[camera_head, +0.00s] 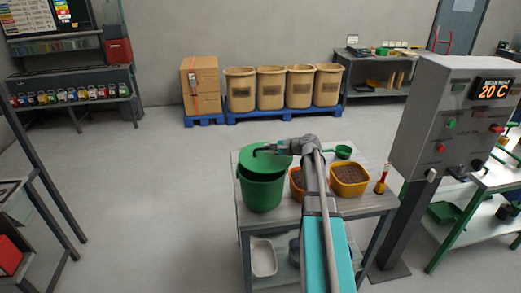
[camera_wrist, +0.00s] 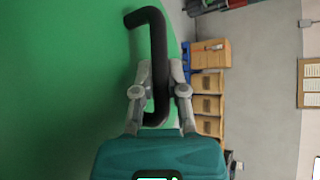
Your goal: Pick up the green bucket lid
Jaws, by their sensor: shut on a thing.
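The green bucket (camera_head: 261,194) stands on the grey table in the head view. Its green lid (camera_head: 256,163) is at the bucket's top; I cannot tell whether it rests on the rim or is slightly raised. The lid fills the left of the wrist view (camera_wrist: 60,90). A black bent handle (camera_wrist: 158,50) stands out from the lid. My gripper (camera_wrist: 160,95) is shut on this handle, one finger on each side. In the head view my gripper (camera_head: 272,149) is over the lid and partly hides it.
Yellow tub (camera_head: 349,180) with brown grains, a partly hidden orange tub (camera_head: 296,178), a green scoop (camera_head: 343,152) and a red-handled tool (camera_head: 381,180) share the table. A grey control box (camera_head: 440,125) stands at the right. Open floor lies left of the table.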

